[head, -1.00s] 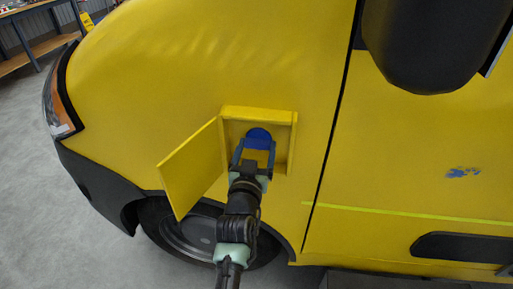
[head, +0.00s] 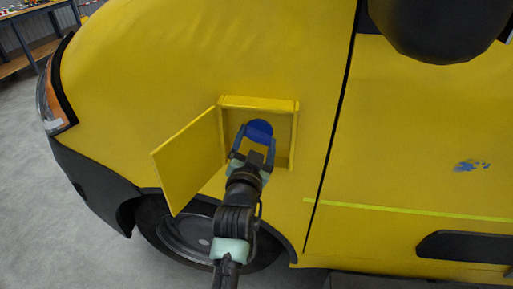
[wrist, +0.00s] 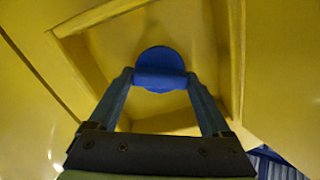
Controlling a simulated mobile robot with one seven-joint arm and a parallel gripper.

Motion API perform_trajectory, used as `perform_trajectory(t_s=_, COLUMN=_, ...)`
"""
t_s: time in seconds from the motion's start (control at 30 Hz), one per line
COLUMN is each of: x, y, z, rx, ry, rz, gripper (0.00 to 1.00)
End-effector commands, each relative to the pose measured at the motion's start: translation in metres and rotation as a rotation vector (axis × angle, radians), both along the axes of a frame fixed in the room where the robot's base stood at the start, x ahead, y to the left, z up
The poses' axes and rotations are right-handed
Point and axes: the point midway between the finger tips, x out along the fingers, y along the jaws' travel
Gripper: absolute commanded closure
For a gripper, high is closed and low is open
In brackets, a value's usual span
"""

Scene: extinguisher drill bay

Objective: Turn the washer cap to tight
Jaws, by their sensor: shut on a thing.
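The washer cap (head: 259,128) is a round blue cap with a raised bar across it, inside a square yellow recess in the side of a yellow vehicle. In the wrist view the cap (wrist: 160,60) shows its round rim above and below the bar. My gripper (head: 257,140) reaches into the recess from below. In the wrist view my gripper (wrist: 160,78) has one finger at each end of the bar and is shut on it. The bar lies nearly level in the wrist view. No tight mark can be made out.
A yellow flap (head: 188,160) stands open at the left of the recess frame (head: 260,103). A wheel (head: 185,235) is below, and a dark mirror (head: 432,28) is at the upper right. A workbench (head: 35,52) stands at the far left. Grey floor is clear at the lower left.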

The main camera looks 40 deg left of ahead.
Motion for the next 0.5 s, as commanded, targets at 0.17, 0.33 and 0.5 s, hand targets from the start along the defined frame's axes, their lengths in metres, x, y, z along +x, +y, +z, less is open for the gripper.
perform_trajectory(t_s=0.17, x=-0.0003, y=0.0003, z=-0.0045, rx=0.146, ry=0.090, rz=0.001, gripper=0.73)
perform_trajectory(t_s=0.33, x=-0.0004, y=0.0004, z=-0.0038, rx=0.283, ry=0.174, rz=0.001, gripper=0.73)
perform_trajectory(t_s=0.5, x=-0.0005, y=0.0006, z=-0.0030, rx=0.421, ry=0.259, rz=0.002, gripper=0.73)
